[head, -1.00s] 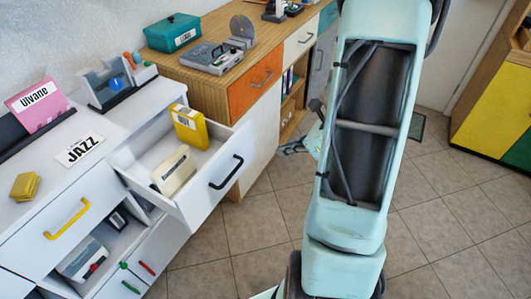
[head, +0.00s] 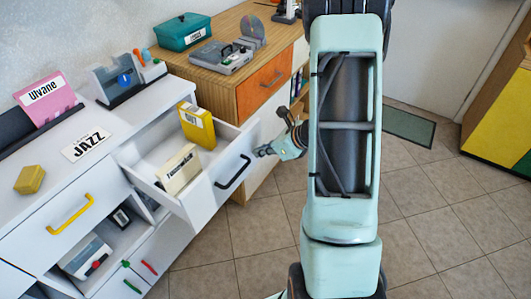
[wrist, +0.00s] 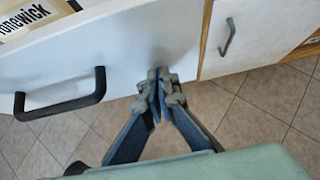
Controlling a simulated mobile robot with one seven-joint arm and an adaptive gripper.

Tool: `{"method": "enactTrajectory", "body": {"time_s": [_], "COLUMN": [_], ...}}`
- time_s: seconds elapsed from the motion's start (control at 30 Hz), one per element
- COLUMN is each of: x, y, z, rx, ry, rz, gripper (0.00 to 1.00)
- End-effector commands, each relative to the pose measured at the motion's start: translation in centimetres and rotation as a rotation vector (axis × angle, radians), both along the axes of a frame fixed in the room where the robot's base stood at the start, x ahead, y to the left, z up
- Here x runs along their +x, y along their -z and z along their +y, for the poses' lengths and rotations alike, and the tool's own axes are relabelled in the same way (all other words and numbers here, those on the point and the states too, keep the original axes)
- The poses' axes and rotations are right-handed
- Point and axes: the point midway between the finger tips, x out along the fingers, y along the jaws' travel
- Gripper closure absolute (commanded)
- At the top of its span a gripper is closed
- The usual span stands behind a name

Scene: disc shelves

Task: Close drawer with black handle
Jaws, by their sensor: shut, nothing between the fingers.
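The white drawer (head: 204,207) with the black handle (head: 233,172) stands pulled out of the white cabinet in the head view. It holds a yellow box (head: 197,126) and a cream box (head: 179,170). My gripper (head: 262,151) is shut and empty, just right of the black handle, near the right end of the drawer front. In the wrist view my gripper (wrist: 158,82) has its fingertips together in front of the drawer front's lower right part. The black handle (wrist: 62,103) is to its left. I cannot tell whether the fingertips touch the drawer front.
A wooden cabinet with an orange drawer (head: 264,84) stands behind, right of the drawer. The white cabinet top carries a pink disc case (head: 48,96), a JAZZ sign (head: 86,145) and a yellow block (head: 29,180).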

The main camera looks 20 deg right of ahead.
Motion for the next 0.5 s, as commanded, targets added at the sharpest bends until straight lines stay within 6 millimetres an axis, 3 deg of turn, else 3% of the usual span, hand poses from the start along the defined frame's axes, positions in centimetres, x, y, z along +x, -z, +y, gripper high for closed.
{"method": "enactTrajectory", "body": {"time_s": [0.5], "x": [0.96], "y": [0.03], "z": [0.71], "rx": [-0.001], "ry": [-0.003], "rz": [-0.001], "gripper": [1.0]}}
